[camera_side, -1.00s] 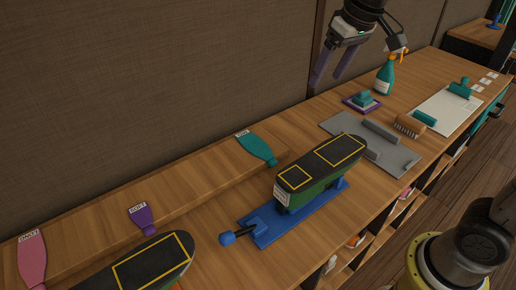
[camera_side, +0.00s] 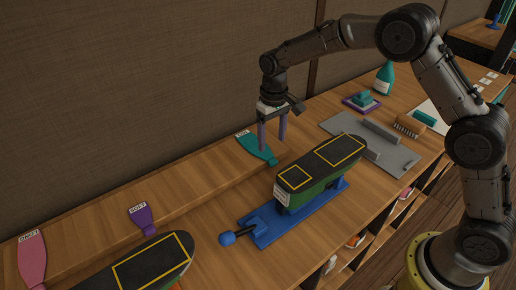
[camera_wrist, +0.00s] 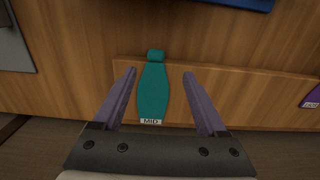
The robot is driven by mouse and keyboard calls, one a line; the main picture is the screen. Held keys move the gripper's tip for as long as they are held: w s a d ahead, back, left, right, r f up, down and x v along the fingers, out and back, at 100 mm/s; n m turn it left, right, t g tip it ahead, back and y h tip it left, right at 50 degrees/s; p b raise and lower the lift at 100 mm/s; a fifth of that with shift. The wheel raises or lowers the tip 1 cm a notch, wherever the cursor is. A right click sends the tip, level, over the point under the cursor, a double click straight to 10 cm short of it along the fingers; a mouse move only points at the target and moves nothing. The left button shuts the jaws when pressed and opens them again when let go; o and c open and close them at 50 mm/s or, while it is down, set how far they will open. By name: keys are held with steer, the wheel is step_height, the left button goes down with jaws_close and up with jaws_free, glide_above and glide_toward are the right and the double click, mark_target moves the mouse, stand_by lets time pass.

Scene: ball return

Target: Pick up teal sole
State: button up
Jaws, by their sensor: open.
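The teal sole (camera_side: 251,145) lies flat on the raised wooden ledge at the back of the bench. In the wrist view the teal sole (camera_wrist: 153,92) shows whole, with a white label reading "MID" at its near end. My gripper (camera_side: 272,147) points down over the sole in the side view, and its purple fingers hide part of it. In the wrist view my gripper (camera_wrist: 159,71) is open and empty, with one finger to each side of the sole and wood showing between. I cannot tell the exact height of the fingertips above it.
A purple sole (camera_side: 141,217) and a pink sole (camera_side: 32,260) lie further left along the ledge. A shoe form (camera_side: 318,165) on a blue stand is in front.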

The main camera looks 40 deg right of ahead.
mark_target(274, 161)
step_height(274, 161, down, 3)
steer(key=shift+r, duration=0.1)
steer(key=shift+s+d+f, duration=0.1)
steer(key=shift+d+f, duration=0.1)
steer(key=shift+f, duration=1.15)
steer(key=shift+s+d+f, duration=0.1)
steer(key=shift+d+f, duration=0.05)
steer(key=shift+f, duration=1.2)
steer(key=shift+c, duration=0.2)
jaws_close()
